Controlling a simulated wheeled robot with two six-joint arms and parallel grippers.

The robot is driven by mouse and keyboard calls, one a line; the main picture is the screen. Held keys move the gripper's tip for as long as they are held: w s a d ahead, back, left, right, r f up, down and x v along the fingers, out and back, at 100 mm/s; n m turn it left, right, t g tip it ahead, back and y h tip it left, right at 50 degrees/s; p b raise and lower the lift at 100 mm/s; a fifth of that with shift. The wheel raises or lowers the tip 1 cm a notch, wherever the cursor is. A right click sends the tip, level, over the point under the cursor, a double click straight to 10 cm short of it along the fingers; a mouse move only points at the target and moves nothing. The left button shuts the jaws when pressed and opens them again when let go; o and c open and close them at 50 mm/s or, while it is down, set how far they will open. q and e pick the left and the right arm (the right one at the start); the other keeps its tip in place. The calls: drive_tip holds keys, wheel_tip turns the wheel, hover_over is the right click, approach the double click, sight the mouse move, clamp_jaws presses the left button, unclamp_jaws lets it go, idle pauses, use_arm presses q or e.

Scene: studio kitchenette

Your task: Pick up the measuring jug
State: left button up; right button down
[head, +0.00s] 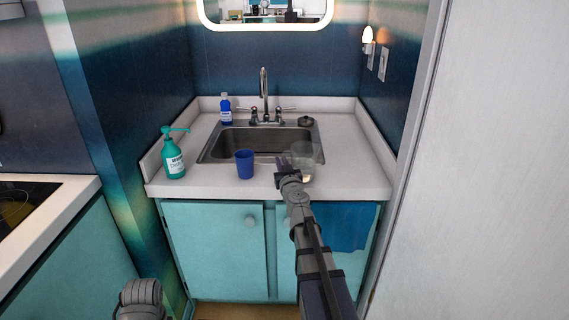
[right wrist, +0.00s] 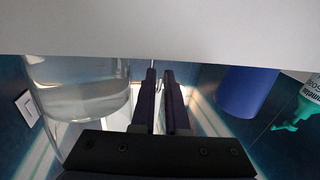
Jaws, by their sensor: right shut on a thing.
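The measuring jug (head: 306,165) is clear and see-through. It is upright at the sink's front right edge, partly behind my right gripper in the head view. In the right wrist view the jug (right wrist: 82,92) fills the left side, beside the fingers. My right gripper (head: 284,164) has its fingers close together, shut on the jug; the part between them is hard to make out. The fingers also show in the right wrist view (right wrist: 161,85). I cannot tell whether the jug's base touches the counter. Only part of my left arm shows at bottom left; its gripper is out of view.
A blue cup (head: 245,165) stands left of my gripper. A green pump bottle (head: 173,158) and a small blue bottle (head: 226,112) are farther left. The sink (head: 240,140) has a tall tap (head: 263,90) behind it. The counter's right part is clear.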

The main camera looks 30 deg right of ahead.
drive_tip(key=shift+r, duration=0.15)
wheel_tip(320, 180, up, 10)
drive_tip(key=p, duration=0.9)
drive_tip(key=shift+f+p, duration=0.25)
drive_tip(key=shift+p, duration=0.05)
